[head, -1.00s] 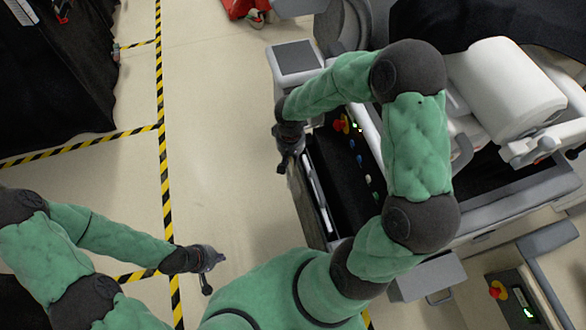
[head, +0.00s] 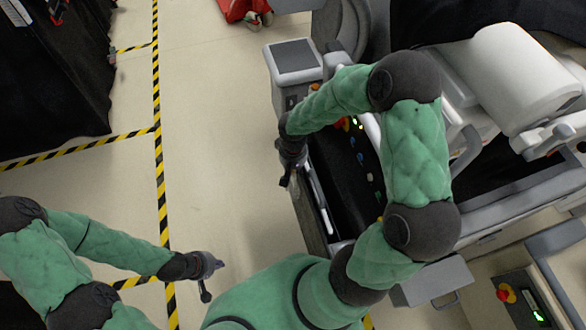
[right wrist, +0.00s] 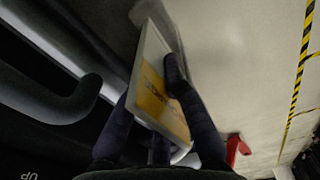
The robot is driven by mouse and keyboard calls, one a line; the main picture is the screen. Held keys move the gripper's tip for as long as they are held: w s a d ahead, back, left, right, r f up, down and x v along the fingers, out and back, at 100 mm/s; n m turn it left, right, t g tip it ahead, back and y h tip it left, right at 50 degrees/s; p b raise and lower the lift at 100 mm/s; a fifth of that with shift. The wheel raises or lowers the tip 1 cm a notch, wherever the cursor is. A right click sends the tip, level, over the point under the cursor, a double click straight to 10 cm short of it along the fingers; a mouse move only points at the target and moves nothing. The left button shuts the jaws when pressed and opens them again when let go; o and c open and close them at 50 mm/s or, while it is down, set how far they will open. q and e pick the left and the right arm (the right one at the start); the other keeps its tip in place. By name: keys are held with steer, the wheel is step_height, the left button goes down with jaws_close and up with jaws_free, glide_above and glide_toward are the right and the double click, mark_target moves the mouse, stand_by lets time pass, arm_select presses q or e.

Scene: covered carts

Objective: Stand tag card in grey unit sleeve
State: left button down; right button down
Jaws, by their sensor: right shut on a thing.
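The tag card (right wrist: 160,95), a pale-edged plate with a yellow-orange printed panel, shows tilted in the right wrist view. My right gripper (right wrist: 148,85) is shut on it, with one dark finger on either side. In the head view my right gripper (head: 288,172) is beside the left side of the grey unit (head: 330,240); the card cannot be made out there. A pale grey piece shows close behind the card in the wrist view; I cannot tell whether it is the sleeve or whether they touch. My left gripper (head: 208,272) is over the floor, apart from the unit; its jaws are too small to read.
A pale rail (head: 318,200) runs along the unit's near side. A dark curved handle (right wrist: 60,100) is close on the left in the wrist view. A black-covered cart (head: 55,90) stands at far left. Floor between it and the unit is clear, marked with striped tape (head: 160,180).

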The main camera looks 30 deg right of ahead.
steer(key=shift+f, duration=0.35)
steer(key=c, duration=1.2)
jaws_free()
steer(key=shift+c, duration=0.2)
steer(key=shift+r, duration=0.1)
step_height(320, 180, up, 12)
steer(key=shift+a, duration=0.1)
steer(key=s+a+f+y, duration=0.1)
steer(key=s+a+f, duration=0.2)
steer(key=a+f, duration=0.2)
steer(key=s+a+f+y+p, duration=0.1)
steer(key=s+a+f, duration=0.3)
steer(key=f, duration=0.7)
steer(key=s+a+f+y, duration=0.2)
steer(key=s+a+f, duration=0.2)
steer(key=f, duration=0.4)
steer(key=shift+a+f+p, duration=0.3)
steer(key=shift+a+f, duration=0.05)
steer(key=shift+a, duration=0.5)
